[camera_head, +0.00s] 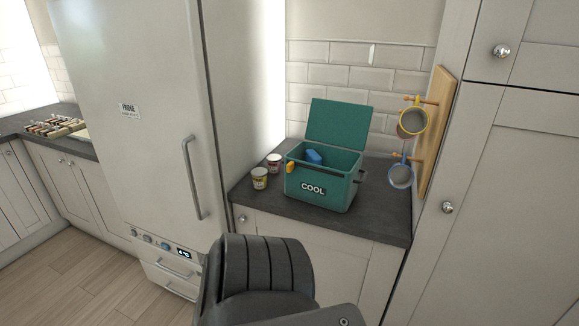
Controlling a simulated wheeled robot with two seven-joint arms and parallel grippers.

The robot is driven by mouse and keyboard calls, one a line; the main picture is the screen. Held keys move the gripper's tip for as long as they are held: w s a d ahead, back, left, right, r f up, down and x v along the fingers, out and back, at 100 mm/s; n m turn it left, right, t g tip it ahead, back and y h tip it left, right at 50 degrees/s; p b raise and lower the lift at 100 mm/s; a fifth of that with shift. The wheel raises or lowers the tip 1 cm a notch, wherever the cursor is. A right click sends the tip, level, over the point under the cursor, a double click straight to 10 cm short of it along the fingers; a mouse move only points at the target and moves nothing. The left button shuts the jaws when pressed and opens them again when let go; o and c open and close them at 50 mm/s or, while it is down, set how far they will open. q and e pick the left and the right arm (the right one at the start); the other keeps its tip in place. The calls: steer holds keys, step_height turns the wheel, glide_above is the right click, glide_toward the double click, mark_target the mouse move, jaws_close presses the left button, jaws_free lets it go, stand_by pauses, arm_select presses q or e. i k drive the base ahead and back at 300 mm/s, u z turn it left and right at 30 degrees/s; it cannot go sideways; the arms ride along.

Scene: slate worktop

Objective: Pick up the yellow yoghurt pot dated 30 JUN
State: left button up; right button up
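Two small pots stand on the slate worktop (376,217), left of the cool box. The nearer pot (260,179) is pale with a yellowish band low on its side and a light top. The farther pot (274,164) is pale with a reddish or pink band. Both are upright. Any printed date on them is too small to read. Neither of my grippers shows in the view. A dark grey part of my own body fills the bottom middle.
A green cool box (312,189) marked COOL stands open with a blue item (314,156) inside. Mugs (412,121) hang on a wooden wall rack (437,125) at right. A tall fridge (140,90) stands left of the pots. A tray of small items (55,127) lies far left.

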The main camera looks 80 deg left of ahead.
mark_target(259, 174)
steer(key=i, duration=1.25)
steer(key=u, duration=1.7)
